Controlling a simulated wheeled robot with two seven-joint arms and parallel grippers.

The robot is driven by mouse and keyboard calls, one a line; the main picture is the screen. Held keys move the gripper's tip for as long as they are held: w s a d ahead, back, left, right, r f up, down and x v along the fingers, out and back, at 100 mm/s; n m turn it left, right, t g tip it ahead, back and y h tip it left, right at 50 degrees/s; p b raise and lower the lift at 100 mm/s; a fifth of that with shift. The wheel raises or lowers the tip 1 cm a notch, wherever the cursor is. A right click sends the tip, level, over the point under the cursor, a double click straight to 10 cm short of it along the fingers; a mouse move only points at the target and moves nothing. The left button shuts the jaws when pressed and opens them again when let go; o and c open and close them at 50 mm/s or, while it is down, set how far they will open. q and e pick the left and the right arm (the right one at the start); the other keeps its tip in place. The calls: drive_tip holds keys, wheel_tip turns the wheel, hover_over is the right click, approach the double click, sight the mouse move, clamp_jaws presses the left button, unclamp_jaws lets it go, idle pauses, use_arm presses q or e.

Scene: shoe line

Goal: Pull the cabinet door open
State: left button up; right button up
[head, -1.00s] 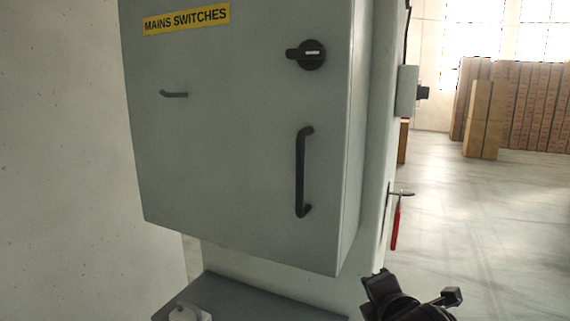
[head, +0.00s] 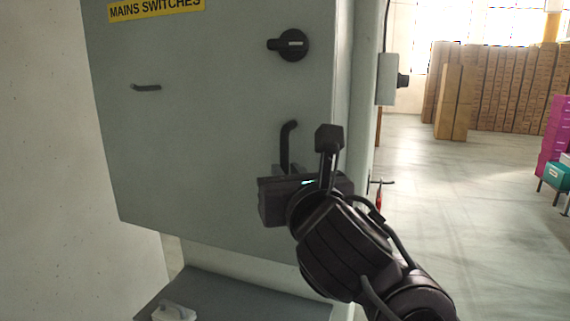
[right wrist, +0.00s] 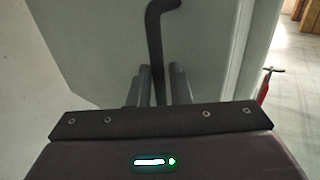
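The grey cabinet door (head: 200,130) is shut, flush with its cabinet. It carries a vertical black bar handle (head: 287,145) near its right edge; the handle's lower part is hidden behind my right gripper (head: 285,172) in the head view. In the right wrist view the handle (right wrist: 156,40) runs down between the two fingers of the right gripper (right wrist: 160,85), with narrow gaps seen beside it. The fingers are open around the handle. My left gripper is in neither view.
A black rotary switch (head: 288,45) sits above the handle, and a small dark hook-like handle (head: 146,87) is at left on the door. A grey ledge (head: 230,295) juts out below. Cardboard boxes (head: 490,90) stand far back right; the floor between is clear.

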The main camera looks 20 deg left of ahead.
drive_tip(key=shift+x, duration=1.05)
drive_tip(key=shift+c, duration=0.4)
clamp_jaws()
drive_tip(key=shift+s, duration=0.1)
